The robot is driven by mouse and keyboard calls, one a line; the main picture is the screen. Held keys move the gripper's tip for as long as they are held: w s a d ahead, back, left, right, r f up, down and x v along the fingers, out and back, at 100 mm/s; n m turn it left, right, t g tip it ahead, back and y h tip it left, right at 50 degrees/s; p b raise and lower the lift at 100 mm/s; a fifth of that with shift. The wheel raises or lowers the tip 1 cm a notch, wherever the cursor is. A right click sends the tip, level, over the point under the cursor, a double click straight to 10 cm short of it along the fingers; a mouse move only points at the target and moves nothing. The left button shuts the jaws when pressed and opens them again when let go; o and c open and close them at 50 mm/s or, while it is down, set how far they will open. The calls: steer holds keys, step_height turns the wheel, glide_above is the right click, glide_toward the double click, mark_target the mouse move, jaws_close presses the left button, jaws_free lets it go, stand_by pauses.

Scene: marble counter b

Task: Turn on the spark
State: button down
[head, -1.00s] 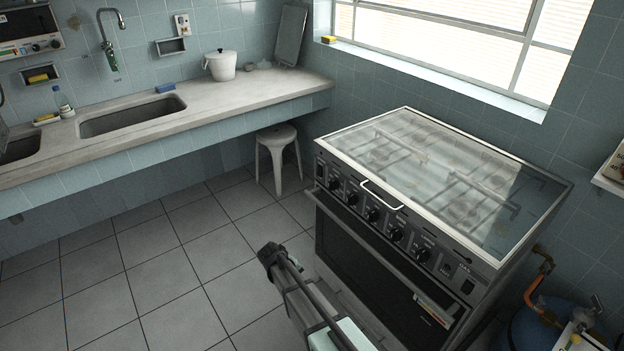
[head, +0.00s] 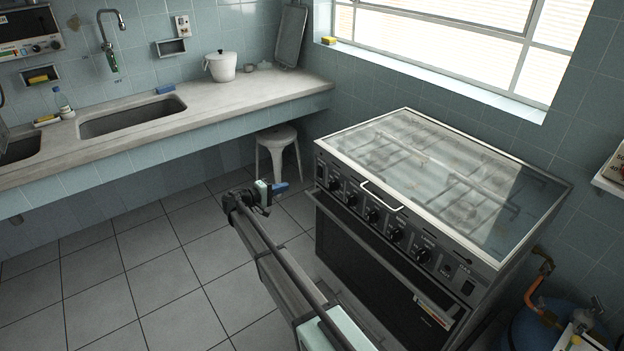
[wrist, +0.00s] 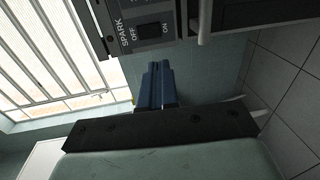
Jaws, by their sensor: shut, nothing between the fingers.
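The spark switch panel (wrist: 145,28), dark with SPARK, OFF and ON labels, shows at the top of the wrist view. In the head view it appears to be the left end of the stove's front panel (head: 320,169), too small to read. My gripper (head: 281,187) has blue fingers and is just left of that end, in front of the stove. Its fingers (wrist: 155,68) are shut and empty, pointing toward the panel's lower edge in the wrist view. I cannot tell whether they touch it. The switch's setting is not clear.
The stove (head: 395,270) has several knobs, a handle (head: 382,197) and a closed glass lid (head: 450,165). A white stool (head: 277,140) stands behind my gripper under the counter (head: 225,105). The tiled floor to the left is clear. A blue gas cylinder (head: 535,330) is at the right.

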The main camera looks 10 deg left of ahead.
mark_target(318, 176)
steer(key=shift+d+r+m, duration=0.1)
steer(key=shift+r+m, duration=0.05)
steer(key=shift+m, duration=0.15)
steer(key=x, duration=1.4)
steer(key=shift+s+d, duration=0.15)
steer(key=shift+d, duration=0.1)
stand_by(0.3)
steer(key=s+a+f, duration=0.1)
steer(key=s+a, duration=0.8)
steer(key=a, duration=0.1)
steer(key=shift+s+f, duration=0.3)
steer(key=shift+f, duration=0.1)
stand_by(0.3)
